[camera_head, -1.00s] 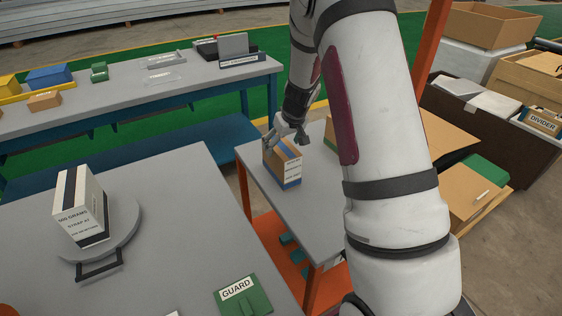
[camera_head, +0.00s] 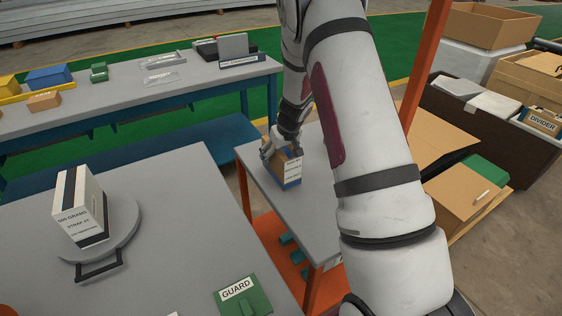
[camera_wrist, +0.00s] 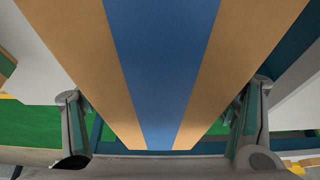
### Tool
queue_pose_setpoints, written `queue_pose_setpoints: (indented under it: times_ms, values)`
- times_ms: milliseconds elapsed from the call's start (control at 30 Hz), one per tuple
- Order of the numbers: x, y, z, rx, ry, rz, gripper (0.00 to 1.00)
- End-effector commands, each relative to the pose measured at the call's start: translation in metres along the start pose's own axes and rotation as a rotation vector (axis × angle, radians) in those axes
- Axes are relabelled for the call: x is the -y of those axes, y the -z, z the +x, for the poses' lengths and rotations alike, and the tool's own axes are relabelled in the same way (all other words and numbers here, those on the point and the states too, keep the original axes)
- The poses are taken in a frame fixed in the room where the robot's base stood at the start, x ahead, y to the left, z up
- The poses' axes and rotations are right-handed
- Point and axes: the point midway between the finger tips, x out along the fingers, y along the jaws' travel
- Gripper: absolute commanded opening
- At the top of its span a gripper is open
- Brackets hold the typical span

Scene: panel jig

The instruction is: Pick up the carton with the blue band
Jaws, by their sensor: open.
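The carton with the blue band (camera_head: 287,174) is a brown box with a white label, standing upright on the small grey table (camera_head: 318,192) right of centre. My gripper (camera_head: 281,154) is at the top of the carton in the head view. In the wrist view my open gripper (camera_wrist: 160,150) has one finger on each side of the carton. Gaps show between the fingers and its sides. The far side of the carton is hidden.
A white carton with black bands (camera_head: 80,205) stands on a round grey plate (camera_head: 128,228) on the near table. A green GUARD piece (camera_head: 243,297) lies near that table's front corner. An orange post (camera_head: 428,45) rises behind my arm.

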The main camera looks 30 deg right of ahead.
Motion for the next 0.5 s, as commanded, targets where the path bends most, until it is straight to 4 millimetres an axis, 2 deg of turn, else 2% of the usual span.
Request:
queue_pose_setpoints:
  times_ms: [500]
  values:
    - [-0.0001, -0.0015, 0.0039, 0.000, 0.000, 0.000, 0.78]
